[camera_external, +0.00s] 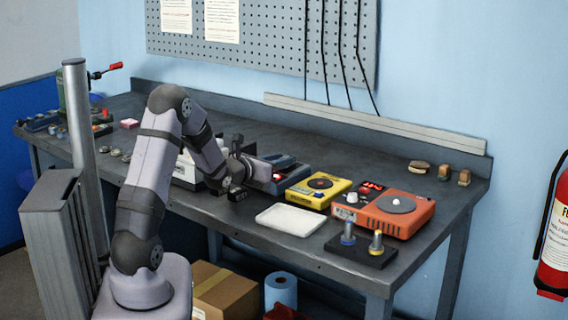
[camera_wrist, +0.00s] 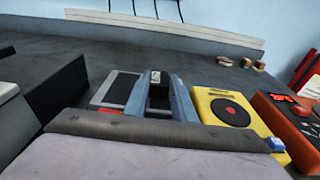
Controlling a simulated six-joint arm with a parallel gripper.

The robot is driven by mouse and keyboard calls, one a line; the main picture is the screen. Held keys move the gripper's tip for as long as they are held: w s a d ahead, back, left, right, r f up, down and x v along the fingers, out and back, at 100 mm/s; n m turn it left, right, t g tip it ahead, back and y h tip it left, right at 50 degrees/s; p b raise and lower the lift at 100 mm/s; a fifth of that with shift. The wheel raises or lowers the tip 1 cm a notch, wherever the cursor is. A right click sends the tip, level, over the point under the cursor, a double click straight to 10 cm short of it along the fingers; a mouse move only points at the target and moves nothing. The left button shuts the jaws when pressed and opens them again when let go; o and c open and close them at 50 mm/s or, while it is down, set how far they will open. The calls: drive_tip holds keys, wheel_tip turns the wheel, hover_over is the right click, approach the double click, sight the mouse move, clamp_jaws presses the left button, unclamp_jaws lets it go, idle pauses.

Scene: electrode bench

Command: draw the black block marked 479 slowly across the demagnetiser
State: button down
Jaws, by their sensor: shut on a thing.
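My gripper (camera_wrist: 157,82) is shut on a black block (camera_wrist: 159,98), which shows between the two blue-grey fingers in the wrist view. I cannot read a 479 marking on it. That device also shows in the wrist view (camera_wrist: 117,90), partly hidden behind the fingers. It looks like the demagnetiser, but no name is readable. I cannot tell whether the block touches its plate.
A yellow device with a black disc (camera_external: 319,187) stands to the right, then an orange device with a grey disc (camera_external: 397,207). A white tray (camera_external: 290,219) lies in front of them, beside a black stand with two knobbed pieces (camera_external: 361,252). A white box (camera_external: 188,168) stands left.

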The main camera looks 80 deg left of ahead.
drive_tip(key=shift+w+d+b, duration=0.35)
drive_tip(key=shift+w+d, duration=0.15)
drive_tip(key=shift+w, duration=0.05)
drive_tip(key=shift+r, duration=0.1)
drive_tip(key=shift+r, duration=0.15)
drive_tip(key=shift+w+d+r+p, duration=0.15)
drive_tip(key=shift+r+p, duration=0.2)
drive_tip(key=shift+r, duration=0.4)
drive_tip(key=shift+w+d+r+p, duration=0.1)
drive_tip(key=shift+r+p, duration=0.2)
drive_tip(key=shift+r, duration=0.4)
drive_tip(key=shift+w+d+r+p, duration=0.15)
drive_tip(key=shift+r+p, duration=0.2)
drive_tip(key=shift+r, duration=0.4)
drive_tip(key=shift+r+p, duration=0.95)
drive_tip(key=shift+r, duration=1.25)
drive_tip(key=shift+f, duration=0.1)
